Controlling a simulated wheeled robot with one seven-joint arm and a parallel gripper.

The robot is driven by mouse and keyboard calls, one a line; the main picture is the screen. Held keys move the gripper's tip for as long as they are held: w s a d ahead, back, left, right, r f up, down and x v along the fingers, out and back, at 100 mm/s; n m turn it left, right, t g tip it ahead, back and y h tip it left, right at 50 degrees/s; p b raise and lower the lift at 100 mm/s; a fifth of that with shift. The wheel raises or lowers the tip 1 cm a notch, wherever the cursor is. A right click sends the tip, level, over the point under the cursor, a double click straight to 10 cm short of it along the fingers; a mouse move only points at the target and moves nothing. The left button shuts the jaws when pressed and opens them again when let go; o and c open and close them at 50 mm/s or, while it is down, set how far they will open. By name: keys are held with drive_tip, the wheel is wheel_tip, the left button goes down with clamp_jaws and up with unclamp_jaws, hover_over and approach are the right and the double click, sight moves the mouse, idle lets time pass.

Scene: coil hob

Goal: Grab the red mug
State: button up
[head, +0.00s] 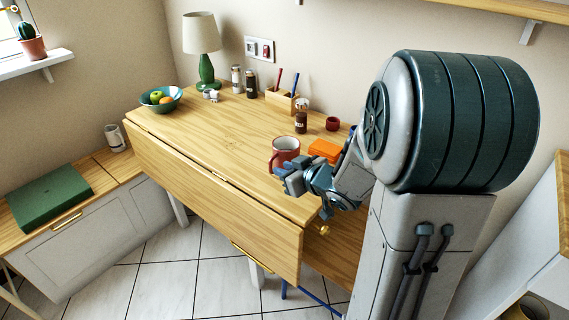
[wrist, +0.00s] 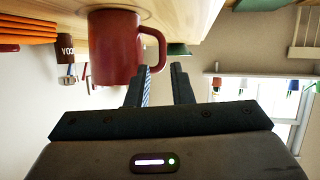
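The red mug (head: 287,146) stands upright on the wooden table near its right end, in the head view. In the wrist view, the red mug (wrist: 114,50) is at the upper left, with its handle (wrist: 161,45) toward the right. My gripper (head: 281,173) is close to the handle side of the mug in the head view. In the wrist view, my gripper (wrist: 161,68) is open, with a gap between its two fingers. The fingertips are near the handle's edge. I cannot tell whether they touch it.
An orange stack (head: 324,150) lies just right of the mug, with a dark brown jar (head: 301,122) and a small dark red cup (head: 333,124) behind. A fruit bowl (head: 161,101) and a green lamp (head: 206,72) stand farther left. The table's middle is clear.

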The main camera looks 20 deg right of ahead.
sight(282, 160)
drive_tip(key=x, duration=0.3)
drive_tip(key=shift+w+a+f, duration=0.1)
drive_tip(key=shift+w+f, duration=0.05)
drive_tip(key=b+x, duration=0.2)
drive_tip(key=x, duration=0.3)
drive_tip(key=shift+w+a+f, duration=0.1)
drive_tip(key=shift+w+a, duration=0.05)
drive_tip(key=shift+a, duration=0.05)
clamp_jaws()
